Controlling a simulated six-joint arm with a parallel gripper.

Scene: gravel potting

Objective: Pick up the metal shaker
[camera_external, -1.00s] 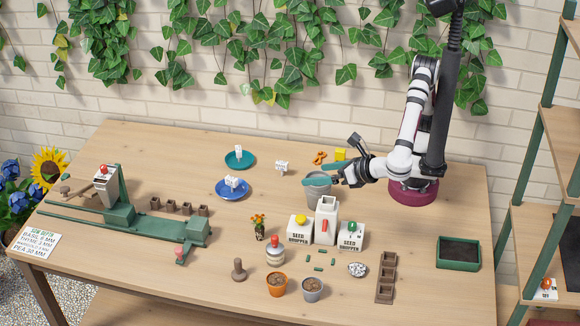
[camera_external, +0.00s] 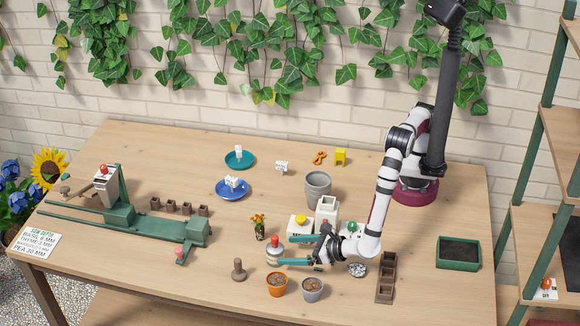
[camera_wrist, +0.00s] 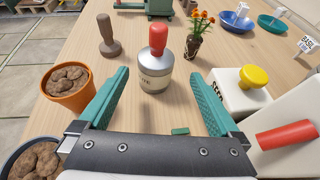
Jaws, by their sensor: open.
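The metal shaker (camera_wrist: 155,75) is a squat silver can with a pale label band and a red knob on top. It stands upright on the table, and in the external view the shaker (camera_external: 275,254) is left of my gripper. My gripper (camera_external: 277,254) is open, with its two teal fingers pointing left toward the shaker. In the wrist view my gripper (camera_wrist: 160,88) has its fingers apart, with the shaker centred between and just beyond the fingertips. I cannot tell whether a finger touches it. The gripper holds nothing.
An orange pot (camera_wrist: 68,88) stands close beside the left finger in the wrist view. A white seed dropper with a yellow knob (camera_wrist: 255,77) is close to the right finger. A brown tamper (camera_wrist: 108,40) and a flower vase (camera_wrist: 195,42) stand beyond.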

